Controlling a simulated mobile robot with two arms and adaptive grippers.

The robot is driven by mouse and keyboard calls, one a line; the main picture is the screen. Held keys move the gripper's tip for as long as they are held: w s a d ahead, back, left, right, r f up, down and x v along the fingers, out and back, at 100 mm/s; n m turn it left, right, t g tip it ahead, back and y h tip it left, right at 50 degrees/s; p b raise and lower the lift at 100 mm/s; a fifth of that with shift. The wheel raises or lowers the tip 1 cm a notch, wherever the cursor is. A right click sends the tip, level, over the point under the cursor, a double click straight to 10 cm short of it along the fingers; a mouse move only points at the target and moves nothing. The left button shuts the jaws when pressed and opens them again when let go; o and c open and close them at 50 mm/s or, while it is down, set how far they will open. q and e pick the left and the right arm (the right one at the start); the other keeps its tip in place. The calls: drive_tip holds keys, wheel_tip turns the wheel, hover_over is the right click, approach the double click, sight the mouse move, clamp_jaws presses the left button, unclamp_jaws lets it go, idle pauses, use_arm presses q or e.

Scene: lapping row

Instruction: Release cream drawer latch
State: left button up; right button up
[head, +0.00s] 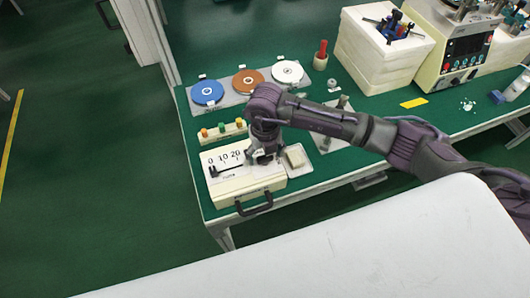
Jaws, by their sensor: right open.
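A cream drawer box (236,187) stands at the front left corner of the green bench. Its top has a white scale marked 0, 10, 20, and a dark handle (256,204) sticks out of its front. A thin black bar (227,171) lies along the top below the numbers; I cannot tell whether it is the latch. My right gripper (262,157) is open and points down over the right end of the box top. It hides part of the scale and the bar's right end. I cannot tell whether it touches anything. My left gripper is out of view.
Blue (207,92), brown (247,80) and white (288,72) discs lie on a grey tray behind. A rack with coloured knobs (222,131) stands behind the box. A small tray (299,161) sits right of it. A cream machine (459,55) stands back right.

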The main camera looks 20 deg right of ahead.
wheel_tip(320, 180, up, 12)
idle(0.5)
idle(0.3)
